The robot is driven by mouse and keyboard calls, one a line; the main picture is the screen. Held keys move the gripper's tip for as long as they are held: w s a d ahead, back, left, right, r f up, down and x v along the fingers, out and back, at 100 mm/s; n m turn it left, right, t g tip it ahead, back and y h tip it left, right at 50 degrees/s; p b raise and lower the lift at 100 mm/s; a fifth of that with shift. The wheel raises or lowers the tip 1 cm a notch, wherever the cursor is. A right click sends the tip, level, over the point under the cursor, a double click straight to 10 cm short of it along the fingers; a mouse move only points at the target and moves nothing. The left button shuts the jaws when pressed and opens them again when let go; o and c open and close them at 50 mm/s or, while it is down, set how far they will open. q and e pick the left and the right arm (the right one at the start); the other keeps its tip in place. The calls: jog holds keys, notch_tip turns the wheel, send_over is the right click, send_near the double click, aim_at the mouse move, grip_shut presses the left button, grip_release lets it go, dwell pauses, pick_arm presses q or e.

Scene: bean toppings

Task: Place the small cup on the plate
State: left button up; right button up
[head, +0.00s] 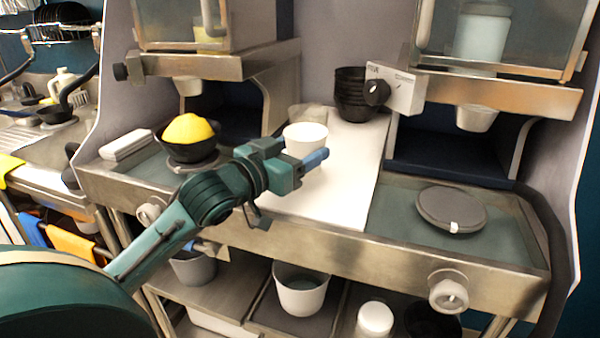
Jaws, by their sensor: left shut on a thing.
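The small white cup (305,136) is above the white counter between the two dispensers. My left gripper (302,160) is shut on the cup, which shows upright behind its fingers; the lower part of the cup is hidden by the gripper. The dark round plate (450,207) lies on the right station's tray, with a small white tag on its front edge. Nothing is on this plate, and the left gripper is well to its left. My right gripper is not in view.
A black bowl with a yellow heap (188,130) stands on the left station. Stacked black bowls (352,95) and a clear container (308,115) stand behind the cup. The white counter (345,185) has free room.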

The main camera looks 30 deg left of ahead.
pick_arm(q)
jog(key=shift+f, duration=1.9)
jog(key=shift+f, duration=0.1)
jog(key=shift+f, duration=0.15)
jog(key=o, duration=1)
jog(key=shift+c, duration=0.2)
